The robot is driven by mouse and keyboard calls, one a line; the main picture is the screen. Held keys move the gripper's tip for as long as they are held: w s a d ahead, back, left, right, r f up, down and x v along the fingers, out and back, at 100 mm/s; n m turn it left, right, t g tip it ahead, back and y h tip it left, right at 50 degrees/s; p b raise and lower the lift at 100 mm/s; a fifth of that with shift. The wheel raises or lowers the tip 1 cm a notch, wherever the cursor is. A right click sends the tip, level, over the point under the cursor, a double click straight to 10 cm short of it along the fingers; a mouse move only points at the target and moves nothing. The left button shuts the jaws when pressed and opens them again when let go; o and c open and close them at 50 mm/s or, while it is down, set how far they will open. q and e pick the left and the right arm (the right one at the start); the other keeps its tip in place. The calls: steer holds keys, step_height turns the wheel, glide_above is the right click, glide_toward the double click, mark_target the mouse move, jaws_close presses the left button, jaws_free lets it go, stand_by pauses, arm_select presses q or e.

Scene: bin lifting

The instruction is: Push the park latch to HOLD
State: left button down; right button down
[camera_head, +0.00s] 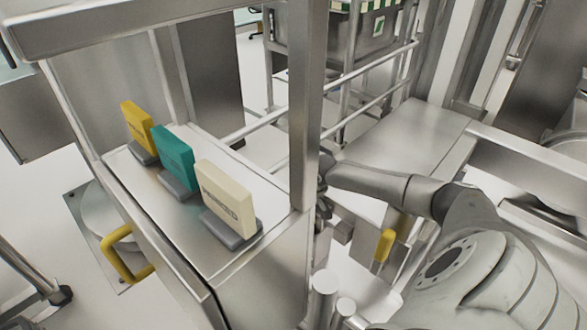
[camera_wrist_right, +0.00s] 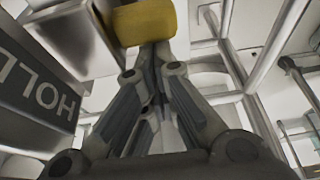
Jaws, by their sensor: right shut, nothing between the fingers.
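The park latch shows in the right wrist view as a yellow block (camera_wrist_right: 145,22) just beyond my right gripper's fingertips. Whether they touch it is unclear. My right gripper (camera_wrist_right: 155,52) is shut and empty. A grey plate with large white letters, seemingly HOLD (camera_wrist_right: 40,92), is at the left of that view, partly cut off by the frame. In the head view, a yellow piece (camera_head: 384,245), seemingly the latch grip, is right of the post and below my right forearm. My right gripper is largely hidden near the post there. My left gripper is not in view.
A steel post (camera_head: 305,100) stands left of my right wrist. A steel shelf (camera_head: 140,185) holds yellow (camera_head: 138,125), teal (camera_head: 174,158) and cream (camera_head: 226,198) blocks on grey stands. A yellow handle (camera_head: 125,255) sticks out at its left. Rails (camera_head: 375,95) run behind the post.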

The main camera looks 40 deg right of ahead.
steer(key=v, duration=1.2)
